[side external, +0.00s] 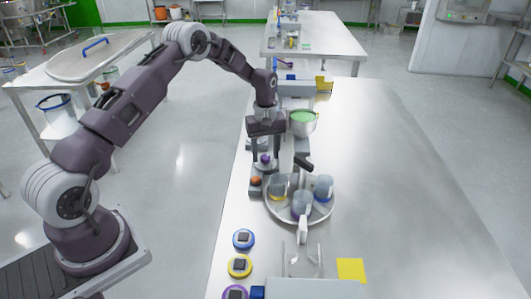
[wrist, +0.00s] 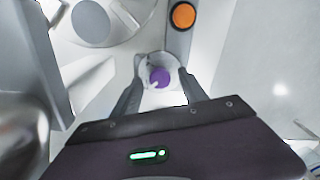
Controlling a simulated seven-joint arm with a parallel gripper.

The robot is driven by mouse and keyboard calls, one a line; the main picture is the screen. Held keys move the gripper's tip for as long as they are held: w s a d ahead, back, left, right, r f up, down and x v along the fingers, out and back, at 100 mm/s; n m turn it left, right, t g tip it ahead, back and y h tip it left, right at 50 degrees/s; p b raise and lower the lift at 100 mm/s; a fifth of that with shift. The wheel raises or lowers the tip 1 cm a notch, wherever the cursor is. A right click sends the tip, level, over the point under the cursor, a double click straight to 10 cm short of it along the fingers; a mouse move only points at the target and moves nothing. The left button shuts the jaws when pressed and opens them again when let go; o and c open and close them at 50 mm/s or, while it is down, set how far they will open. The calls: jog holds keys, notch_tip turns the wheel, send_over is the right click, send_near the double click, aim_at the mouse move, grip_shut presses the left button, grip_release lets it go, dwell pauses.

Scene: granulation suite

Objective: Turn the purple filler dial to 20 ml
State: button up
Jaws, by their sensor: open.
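The purple filler dial (side external: 265,158) is a small round knob on the grey filler unit at the near end of the bench machinery. In the wrist view the dial (wrist: 160,77) sits on a pale round base, a light notch at its lower left edge. No readable ml marks show. My gripper (side external: 266,170) points down over the dial. In the wrist view my gripper (wrist: 158,105) is open, with one finger on each side of the dial's base. Whether the fingers touch it I cannot tell.
An orange knob (wrist: 183,15) is beside the dial, also seen in the side view (side external: 256,181). A round metal turntable (side external: 280,212) with several jars is close by. A steel bowl with green contents (side external: 302,122) stands behind.

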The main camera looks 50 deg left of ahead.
jog(key=shift+f, duration=0.1)
jog(key=shift+c, duration=0.4)
grip_shut()
jog(key=m, duration=0.9)
jog(key=shift+m, duration=0.3)
jog(key=m, duration=0.4)
jog(key=shift+d+m, duration=0.1)
jog(key=shift+m, duration=2)
